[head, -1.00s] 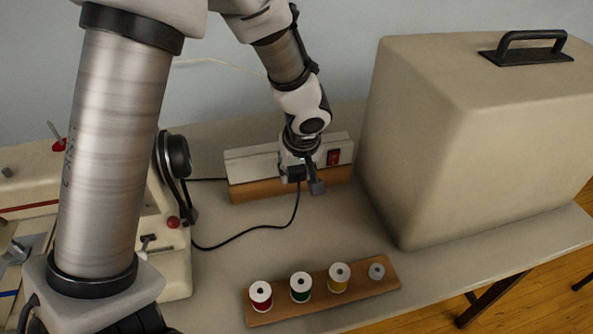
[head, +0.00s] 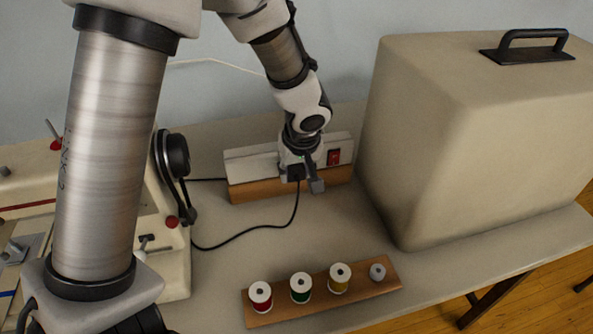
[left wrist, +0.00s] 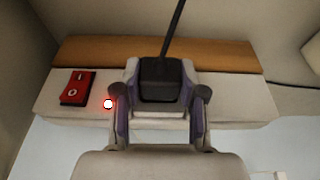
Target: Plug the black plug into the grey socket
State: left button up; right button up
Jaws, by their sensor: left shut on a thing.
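My left gripper (head: 306,182) is shut on the black plug (head: 296,172) at the front of a pale grey power strip (head: 252,167). In the left wrist view the plug (left wrist: 160,78) sits between the two fingers (left wrist: 160,97), with its black cord running away from the strip. The strip (left wrist: 240,110) shows there too, with a red rocker switch (left wrist: 77,88) and a small lit lamp. The grey socket itself is hidden behind the plug and gripper. I cannot tell whether the plug's pins are in it. My right gripper is not in view.
The strip is fixed to a wooden board (head: 250,190). A large beige case (head: 430,150) stands close on the right. A sewing machine (head: 176,265) stands left. A wooden rack (head: 320,300) with several thread spools lies in front. The cord (head: 240,234) crosses clear tabletop.

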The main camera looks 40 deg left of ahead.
pick_arm(q)
jog(key=shift+w+a, duration=0.3)
jog(key=shift+a, duration=0.05)
jog(key=o, duration=1.1)
jog(key=v, duration=1.2)
